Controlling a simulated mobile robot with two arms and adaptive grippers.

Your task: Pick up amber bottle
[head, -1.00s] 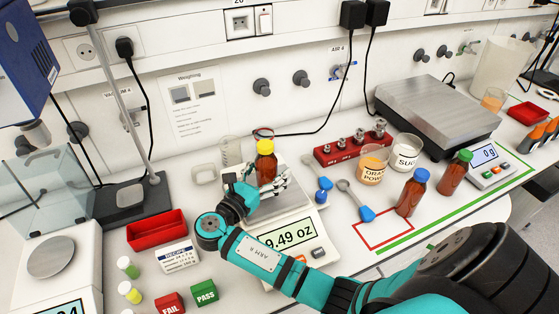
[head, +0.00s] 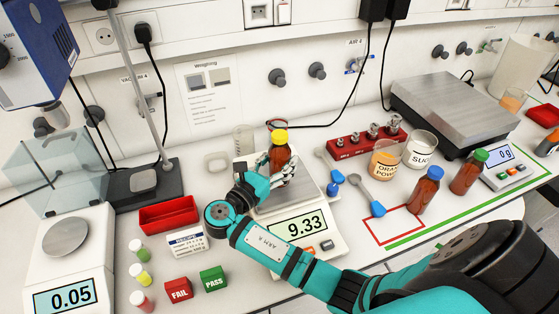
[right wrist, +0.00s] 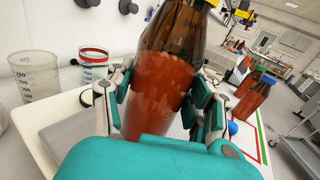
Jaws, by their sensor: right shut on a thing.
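An amber bottle with a yellow cap and reddish liquid (head: 280,152) is upright at the middle scale (head: 307,196), whose display reads 9.33. My right gripper (head: 277,170) is shut on the bottle, with fingers on both sides of its body. In the right wrist view the bottle (right wrist: 165,75) is large between the finger pads. Its base is hidden behind my gripper, so I cannot tell whether it touches the scale plate. Two other amber bottles, blue-capped (head: 426,188) and green-capped (head: 469,173), stand at the right. My left gripper is not in view.
A beaker (head: 243,138) stands behind the scale. Red weights holder (head: 350,147), orange powder jar (head: 385,160) and sugar jar (head: 419,151) are to the right. A red tray (head: 168,214) and left balance (head: 64,280) are to the left.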

